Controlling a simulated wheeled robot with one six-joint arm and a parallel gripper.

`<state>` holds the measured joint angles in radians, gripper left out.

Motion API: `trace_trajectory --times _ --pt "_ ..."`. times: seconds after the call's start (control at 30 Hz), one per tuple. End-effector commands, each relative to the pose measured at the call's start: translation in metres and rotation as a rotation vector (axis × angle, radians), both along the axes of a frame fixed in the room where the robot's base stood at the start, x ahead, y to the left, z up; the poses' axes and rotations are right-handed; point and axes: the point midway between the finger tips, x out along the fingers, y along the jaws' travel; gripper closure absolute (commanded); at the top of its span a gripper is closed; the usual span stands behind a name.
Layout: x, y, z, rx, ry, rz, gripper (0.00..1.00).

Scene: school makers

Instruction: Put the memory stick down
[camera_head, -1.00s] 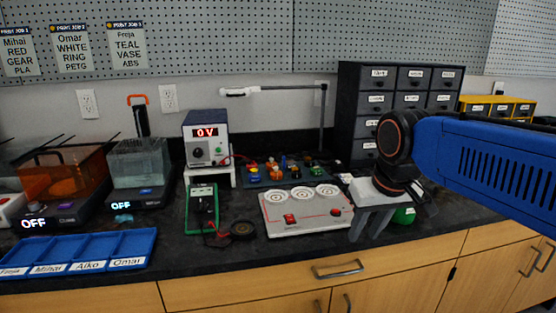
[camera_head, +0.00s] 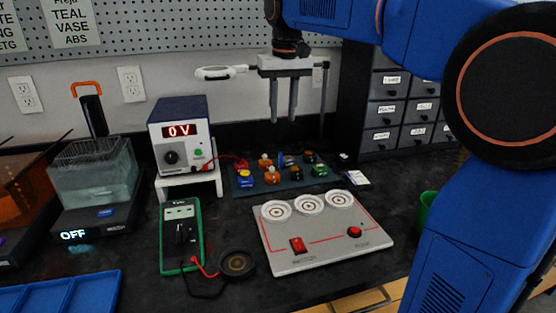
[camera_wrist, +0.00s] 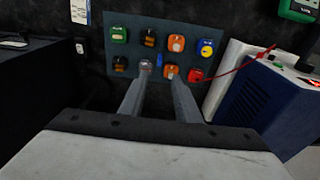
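My gripper (camera_head: 283,118) hangs fingers-down above the back of the parts mat (camera_head: 243,187). Its two fingers are apart with nothing visible between them; they also show in the wrist view (camera_wrist: 160,72). A small narrow blue piece (camera_head: 281,159) stands on the mat below the fingers and also shows just beyond the fingertips in the wrist view (camera_wrist: 159,60). It may be the memory stick, but it is too small to be sure. A small black piece with a pale mark (camera_wrist: 82,46) lies off the mat's edge.
Several coloured parts sit on the mat. A power supply (camera_head: 180,135) reading 0 V stands left on a white stand. A grey switch panel (camera_head: 325,235), green meter (camera_head: 181,235) and green cup (camera_head: 427,207) are in front.

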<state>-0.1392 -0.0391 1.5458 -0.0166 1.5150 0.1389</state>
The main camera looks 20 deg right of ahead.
Motion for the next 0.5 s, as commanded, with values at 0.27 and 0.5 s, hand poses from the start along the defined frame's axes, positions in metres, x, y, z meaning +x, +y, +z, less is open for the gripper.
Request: trace_trajectory --times 0.27,0.5 --pt "0.005 0.0 -0.046 -0.001 0.004 0.0 0.7" --pt "0.01 0.0 -0.088 0.0 0.003 0.0 0.7"
